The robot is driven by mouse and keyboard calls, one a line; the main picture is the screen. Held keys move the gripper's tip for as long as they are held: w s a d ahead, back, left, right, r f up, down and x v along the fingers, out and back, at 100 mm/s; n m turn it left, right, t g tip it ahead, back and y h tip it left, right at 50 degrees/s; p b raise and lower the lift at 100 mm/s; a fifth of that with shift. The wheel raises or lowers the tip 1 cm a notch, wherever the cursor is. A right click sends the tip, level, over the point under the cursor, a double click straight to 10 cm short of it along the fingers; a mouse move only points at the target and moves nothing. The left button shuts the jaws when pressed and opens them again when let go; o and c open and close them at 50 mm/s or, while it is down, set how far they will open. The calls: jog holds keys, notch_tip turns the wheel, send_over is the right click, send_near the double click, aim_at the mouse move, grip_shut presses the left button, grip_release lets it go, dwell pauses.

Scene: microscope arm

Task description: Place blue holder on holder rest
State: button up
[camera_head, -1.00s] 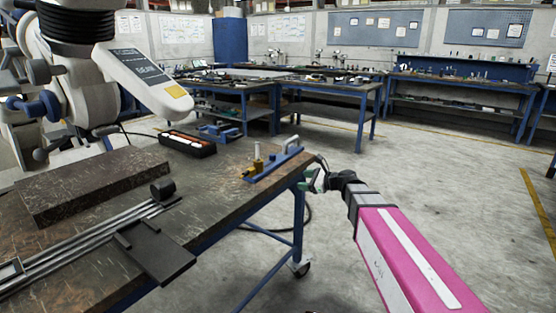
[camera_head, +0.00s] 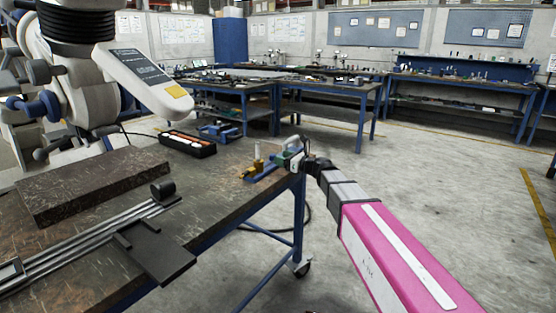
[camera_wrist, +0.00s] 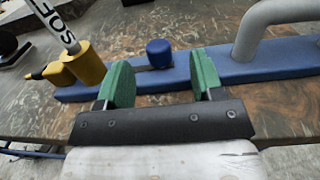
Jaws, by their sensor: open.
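The blue holder (camera_head: 261,175) lies on the near table by its right edge. It is a long blue bar with a brass post and a grey handle. In the wrist view, the bar (camera_wrist: 240,68) runs across, with the brass post (camera_wrist: 83,64) at left, a blue knob (camera_wrist: 159,53) between my fingers and the grey handle (camera_wrist: 247,36) at right. My gripper (camera_wrist: 162,78) is open, its green fingertips close to the bar; nothing is gripped. In the head view my gripper (camera_head: 288,158) overlaps the holder's handle end. I cannot tell for sure which thing is the holder rest.
A rusty dark block (camera_head: 95,185), a black plate (camera_head: 155,255) and grey rails (camera_head: 85,240) lie on the near table. The floor right of the table is clear.

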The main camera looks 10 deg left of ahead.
jog(key=x, duration=0.4)
jog(key=shift+a, duration=0.2)
grip_shut()
